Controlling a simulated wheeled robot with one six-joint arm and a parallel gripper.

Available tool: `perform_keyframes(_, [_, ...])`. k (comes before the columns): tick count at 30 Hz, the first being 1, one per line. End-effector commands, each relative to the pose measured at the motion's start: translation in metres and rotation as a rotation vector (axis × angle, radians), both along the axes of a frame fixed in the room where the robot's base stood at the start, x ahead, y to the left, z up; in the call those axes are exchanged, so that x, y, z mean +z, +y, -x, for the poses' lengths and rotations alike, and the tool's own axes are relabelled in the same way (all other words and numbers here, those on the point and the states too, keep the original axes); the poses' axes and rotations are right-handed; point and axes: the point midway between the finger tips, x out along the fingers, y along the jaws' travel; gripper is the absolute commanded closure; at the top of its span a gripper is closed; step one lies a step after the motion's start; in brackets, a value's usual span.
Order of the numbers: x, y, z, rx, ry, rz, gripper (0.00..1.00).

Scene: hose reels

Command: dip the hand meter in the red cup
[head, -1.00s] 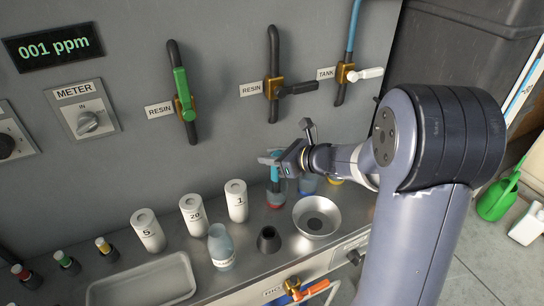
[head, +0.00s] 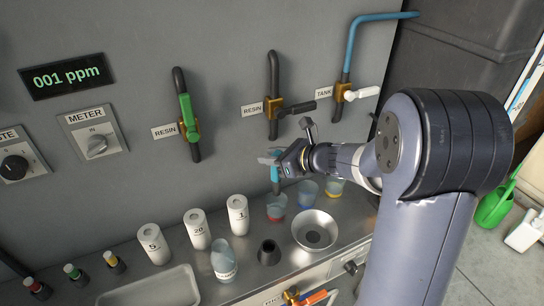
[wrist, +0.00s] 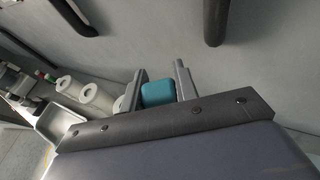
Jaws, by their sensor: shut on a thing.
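My gripper (head: 283,160) is shut on the teal hand meter (head: 275,174), which hangs down from it over the bench. In the wrist view the meter's teal body (wrist: 158,93) sits between the two grey fingers of my gripper (wrist: 161,78). The red cup (head: 276,208), a clear cup with red at its base, stands on the bench directly below the meter. The meter's lower end shows near the cup's rim; I cannot tell whether it is just above or slightly inside. The wrist view does not show the cup.
A blue cup (head: 307,193) and a yellow cup (head: 334,189) stand right of the red cup. A metal bowl (head: 300,238), a dark cone (head: 269,253), a bottle (head: 223,262) and white canisters (head: 238,216) are nearby. Valve pipes (head: 273,100) line the wall behind. The display (head: 66,77) reads 001 ppm.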

Motion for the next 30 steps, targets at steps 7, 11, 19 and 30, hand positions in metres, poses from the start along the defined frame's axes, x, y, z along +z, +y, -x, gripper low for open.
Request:
perform_keyframes(7, [0.0148, 0.0, -0.0002, 0.0, 0.0, -0.001, 1.0])
perform_keyframes(11, [0.0139, 0.0, -0.0001, 0.0, 0.001, -0.001, 1.0])
perform_keyframes(19, [0.0138, 0.0, 0.0, 0.0, 0.0, 0.0, 1.0])
perform_keyframes(30, [0.0137, 0.0, 0.0, 0.0, 0.0, 0.0, 1.0])
